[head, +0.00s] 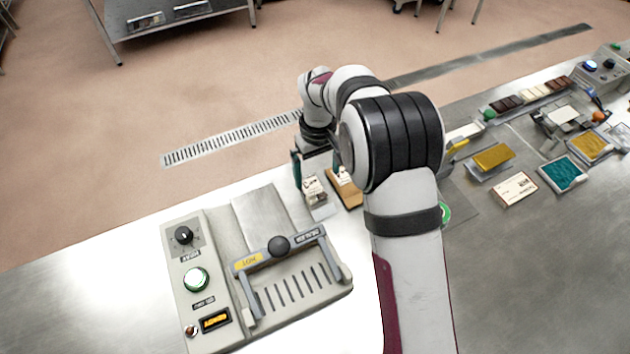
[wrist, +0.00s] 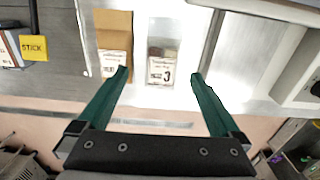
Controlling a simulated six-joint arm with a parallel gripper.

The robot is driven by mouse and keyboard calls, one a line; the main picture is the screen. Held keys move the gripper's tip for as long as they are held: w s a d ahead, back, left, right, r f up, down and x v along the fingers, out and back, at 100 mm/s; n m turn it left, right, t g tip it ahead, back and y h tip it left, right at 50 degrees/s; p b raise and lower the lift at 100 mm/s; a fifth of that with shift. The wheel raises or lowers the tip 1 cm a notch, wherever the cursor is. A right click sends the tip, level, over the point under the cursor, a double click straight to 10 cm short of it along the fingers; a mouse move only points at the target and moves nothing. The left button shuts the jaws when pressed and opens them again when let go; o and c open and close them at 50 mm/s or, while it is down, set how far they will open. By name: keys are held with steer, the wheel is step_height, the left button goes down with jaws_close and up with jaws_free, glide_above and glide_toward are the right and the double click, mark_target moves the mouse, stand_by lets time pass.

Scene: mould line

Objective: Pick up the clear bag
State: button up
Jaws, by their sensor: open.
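The clear bag (wrist: 163,52) has a white label with a 3 and darker contents showing through. In the wrist view it lies flat between and just beyond my fingertips. My gripper (wrist: 160,75) is open and empty, with one green finger on each side of the bag's line. In the head view my gripper (head: 316,172) is mostly hidden behind my wrist.
A brown paper bag (wrist: 113,35) with a label lies left of the clear bag, close to my left finger; it also shows in the head view (head: 350,192). A grey sealer machine (head: 185,290) stands at the near left. Moulds and a white box (head: 514,190) lie to the right.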

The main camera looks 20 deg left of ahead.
mark_target(315, 193)
steer(key=f, duration=0.8)
steer(key=shift+s+a, duration=0.1)
steer(key=shift+a, duration=0.15)
steer(key=shift+r, duration=0.1)
steer(key=c, duration=1.3)
steer(key=shift+r, duration=0.15)
